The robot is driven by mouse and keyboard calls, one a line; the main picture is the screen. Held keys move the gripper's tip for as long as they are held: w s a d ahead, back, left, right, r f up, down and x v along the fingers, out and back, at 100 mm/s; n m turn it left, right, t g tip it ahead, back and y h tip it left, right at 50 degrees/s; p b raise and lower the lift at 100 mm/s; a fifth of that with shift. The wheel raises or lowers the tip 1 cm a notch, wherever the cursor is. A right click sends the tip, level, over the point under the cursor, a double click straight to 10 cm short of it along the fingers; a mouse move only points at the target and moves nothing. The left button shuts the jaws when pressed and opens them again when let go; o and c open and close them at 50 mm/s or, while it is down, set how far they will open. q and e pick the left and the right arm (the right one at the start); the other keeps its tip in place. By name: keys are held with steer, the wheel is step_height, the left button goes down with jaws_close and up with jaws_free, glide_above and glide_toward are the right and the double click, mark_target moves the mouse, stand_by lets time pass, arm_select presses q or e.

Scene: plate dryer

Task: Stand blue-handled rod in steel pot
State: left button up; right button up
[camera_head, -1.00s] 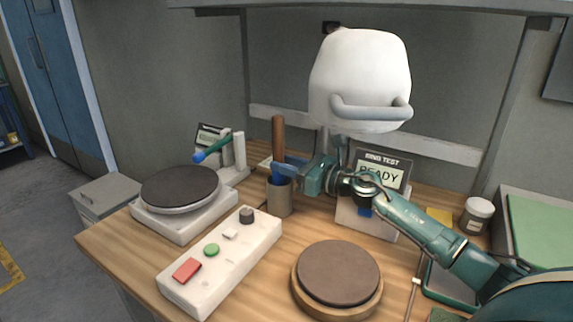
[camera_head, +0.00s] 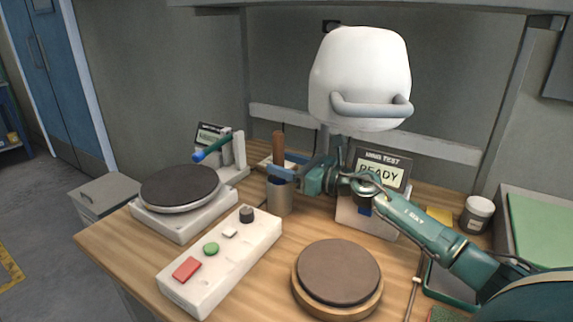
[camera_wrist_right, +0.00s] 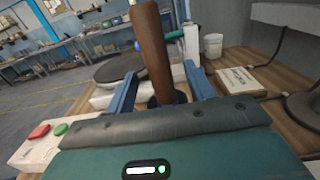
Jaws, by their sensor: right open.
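The rod (camera_head: 278,146) stands nearly upright in the steel pot (camera_head: 280,198); its brown shaft rises above the rim. In the right wrist view the brown shaft (camera_wrist_right: 152,50) leans slightly, with a dark blue part at its lower end. The rest of its lower part is hidden by the pot and my fingers. My right gripper (camera_head: 282,168) is open just above the pot's rim, its blue fingers on either side of the rod. In the wrist view gaps show between the fingers (camera_wrist_right: 160,75) and the shaft. My left gripper is out of view.
A teal stick with a blue end (camera_head: 212,147) rests on a white stand behind the dark round plate (camera_head: 180,187). A white button box (camera_head: 222,262) and a round brown pad (camera_head: 338,272) lie in front. A white vessel (camera_head: 358,75) hangs above my right gripper.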

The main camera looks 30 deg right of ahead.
arm_select(q)
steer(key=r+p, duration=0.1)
steer(key=p, duration=0.1)
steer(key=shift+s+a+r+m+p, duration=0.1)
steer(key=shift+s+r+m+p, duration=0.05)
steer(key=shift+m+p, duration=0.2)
arm_select(e)
step_height(320, 180, up, 10)
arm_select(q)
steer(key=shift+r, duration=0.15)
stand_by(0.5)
